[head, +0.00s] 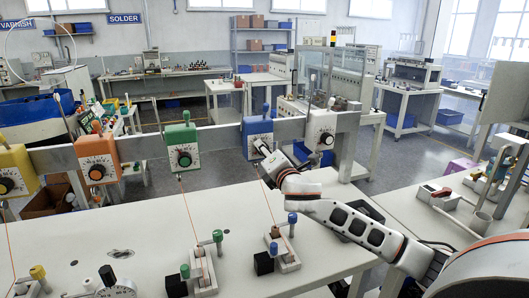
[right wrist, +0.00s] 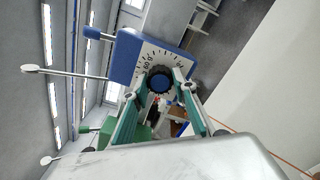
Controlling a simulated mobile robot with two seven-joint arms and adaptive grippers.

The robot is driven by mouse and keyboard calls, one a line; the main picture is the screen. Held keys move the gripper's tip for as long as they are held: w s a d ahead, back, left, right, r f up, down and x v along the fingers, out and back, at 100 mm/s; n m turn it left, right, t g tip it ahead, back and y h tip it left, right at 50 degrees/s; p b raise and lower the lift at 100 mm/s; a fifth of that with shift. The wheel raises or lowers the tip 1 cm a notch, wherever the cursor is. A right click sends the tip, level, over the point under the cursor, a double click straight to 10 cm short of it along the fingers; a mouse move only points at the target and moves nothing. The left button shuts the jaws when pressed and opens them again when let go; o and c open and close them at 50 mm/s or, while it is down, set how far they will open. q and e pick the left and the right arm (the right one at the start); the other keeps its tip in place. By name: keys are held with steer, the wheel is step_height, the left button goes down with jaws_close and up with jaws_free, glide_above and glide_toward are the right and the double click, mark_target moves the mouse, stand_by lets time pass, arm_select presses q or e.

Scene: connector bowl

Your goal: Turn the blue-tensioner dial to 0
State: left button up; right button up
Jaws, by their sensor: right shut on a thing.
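The blue tensioner (head: 257,128) is mounted on the grey rail in the head view, with a white scale face and a dial at its lower part. In the right wrist view the blue tensioner (right wrist: 125,58) appears tilted, and its dark round dial (right wrist: 160,80) sits between my gripper's fingertips. My right gripper (head: 264,150) reaches the dial from the front right and is shut on it; its two fingers also show in the right wrist view (right wrist: 160,88). Some scale marks are readable, but the dial's setting is too small to tell. My left gripper is not in view.
Green (head: 181,146), orange (head: 98,159) and yellow (head: 18,172) tensioners hang along the same rail to the left. A white table (head: 130,225) below bears clamps with coloured knobs. Thin orange threads run down from the tensioners. A side bench (head: 400,205) stands at right.

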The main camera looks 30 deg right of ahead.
stand_by(0.4)
steer(key=o, duration=1.1)
steer(key=v, duration=1.2)
steer(key=shift+f, duration=0.1)
